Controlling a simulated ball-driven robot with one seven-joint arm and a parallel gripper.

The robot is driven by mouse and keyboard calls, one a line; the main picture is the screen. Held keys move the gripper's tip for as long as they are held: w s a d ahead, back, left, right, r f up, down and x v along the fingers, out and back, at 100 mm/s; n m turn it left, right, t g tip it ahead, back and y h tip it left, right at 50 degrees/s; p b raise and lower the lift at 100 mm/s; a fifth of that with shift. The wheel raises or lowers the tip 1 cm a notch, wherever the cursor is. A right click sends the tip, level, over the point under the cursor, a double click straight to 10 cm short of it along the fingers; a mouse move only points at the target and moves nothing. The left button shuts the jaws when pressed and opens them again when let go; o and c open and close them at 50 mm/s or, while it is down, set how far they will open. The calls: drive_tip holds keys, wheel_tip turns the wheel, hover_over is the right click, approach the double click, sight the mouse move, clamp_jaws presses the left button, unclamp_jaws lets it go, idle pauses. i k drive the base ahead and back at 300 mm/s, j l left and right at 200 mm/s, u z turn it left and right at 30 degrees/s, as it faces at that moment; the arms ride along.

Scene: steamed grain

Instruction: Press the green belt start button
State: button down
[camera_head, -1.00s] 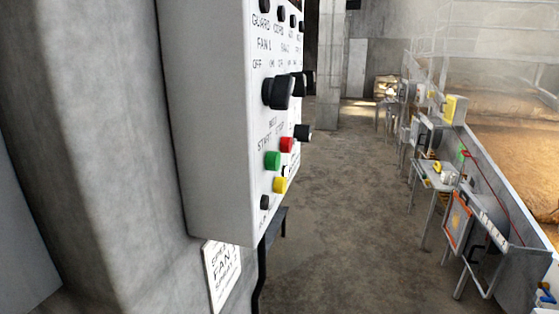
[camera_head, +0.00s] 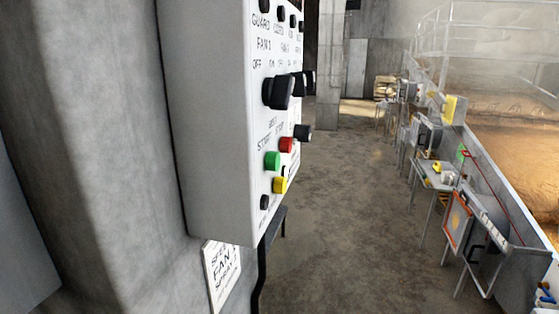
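The green belt start button (camera_head: 272,160) sticks out from the face of a white control panel (camera_head: 215,120), under the word START. A red button (camera_head: 287,145) sits just right of it, and a yellow button (camera_head: 280,185) sits below. Nothing touches the green button, and I cannot tell whether it is pressed in. The panel is seen at a steep angle from its left side. My gripper is not in view.
Large black knobs (camera_head: 278,92) stick out above the buttons. The panel hangs on a concrete pillar (camera_head: 105,130). A sign (camera_head: 222,275) is below. Open floor (camera_head: 350,210) lies to the right, with metal stands (camera_head: 438,175) along a trough wall.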

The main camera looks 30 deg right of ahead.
sight(273, 159)
drive_tip(key=j+z, duration=0.15)
drive_tip(key=z, duration=1.7)
drive_tip(key=k+j, duration=0.6)
drive_tip(key=j, duration=0.25)
